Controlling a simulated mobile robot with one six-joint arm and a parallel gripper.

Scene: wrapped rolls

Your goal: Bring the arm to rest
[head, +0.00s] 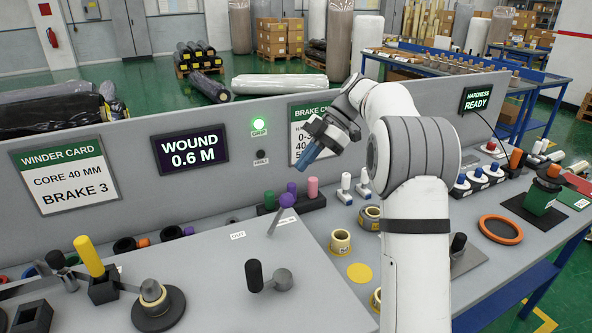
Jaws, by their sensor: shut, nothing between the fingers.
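My arm rises from the lower right of the head view and bends over to the left. My gripper (304,166) hangs in front of the grey back panel (250,170), above the bench. Its bluish fingers point down and to the left. They are shut with nothing held, and are clear of the bench top (325,222). My arm hides part of the brake chart (306,125) and part of the bench behind it.
A purple-knobbed lever (286,202), a black-handled crank (262,275) and a yellow-handled part (89,256) stand up on the bench. The display reads "WOUND 0.6 M" (189,152); the green lamp (259,124) is lit.

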